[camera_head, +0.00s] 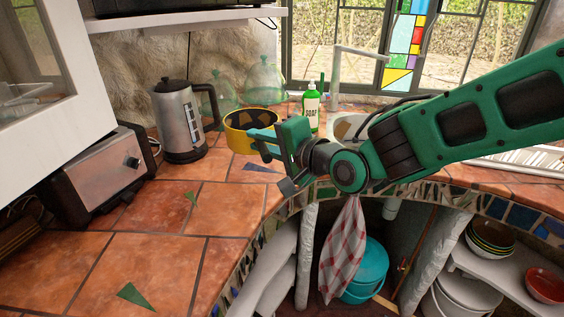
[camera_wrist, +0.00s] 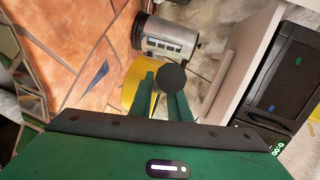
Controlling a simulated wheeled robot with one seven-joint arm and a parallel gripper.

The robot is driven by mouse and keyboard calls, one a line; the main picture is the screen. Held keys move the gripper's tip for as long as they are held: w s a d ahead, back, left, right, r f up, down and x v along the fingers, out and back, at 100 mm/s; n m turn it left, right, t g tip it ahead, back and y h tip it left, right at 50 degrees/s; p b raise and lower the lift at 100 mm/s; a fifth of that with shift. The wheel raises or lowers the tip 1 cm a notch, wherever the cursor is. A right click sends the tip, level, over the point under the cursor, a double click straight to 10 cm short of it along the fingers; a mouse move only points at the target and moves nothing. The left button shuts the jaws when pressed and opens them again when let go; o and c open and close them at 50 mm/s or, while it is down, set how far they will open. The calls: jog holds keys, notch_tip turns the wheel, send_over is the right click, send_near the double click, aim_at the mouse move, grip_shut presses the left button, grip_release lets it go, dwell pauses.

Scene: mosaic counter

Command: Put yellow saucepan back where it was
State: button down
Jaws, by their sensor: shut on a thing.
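The yellow saucepan (camera_head: 236,141) is over the back of the tiled counter, right of the kettle. It looks upright and open at the top; I cannot tell whether its base touches the tiles. My gripper (camera_head: 264,142) is at its near right side, shut on it. In the wrist view, the yellow side of the saucepan (camera_wrist: 131,82) shows just beyond the fingers (camera_wrist: 165,92). A dark round part (camera_wrist: 172,78), seemingly the handle's end, shows between the fingers. The fingers hide part of the saucepan.
A steel kettle (camera_head: 180,122) stands close left of the saucepan, with a toaster (camera_head: 93,178) farther left. Green glass vessels (camera_head: 264,82) stand behind, and a soap bottle (camera_head: 311,108) and sink (camera_head: 348,127) are to the right. The front left tiles (camera_head: 145,258) are clear.

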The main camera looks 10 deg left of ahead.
jog(key=shift+w+d+f, duration=1.1)
jog(key=shift+w+f, duration=0.3)
jog(key=shift+f, duration=0.3)
jog(key=shift+w+d+f, duration=1.15)
jog(key=shift+w+f, duration=0.3)
jog(key=shift+f, duration=0.3)
jog(key=shift+w+d+f, duration=1.1)
jog(key=shift+w+f, duration=0.3)
jog(key=shift+f, duration=0.4)
jog(key=c, duration=1.7)
grip_release()
jog(key=shift+o, duration=0.2)
jog(key=shift+s, duration=0.1)
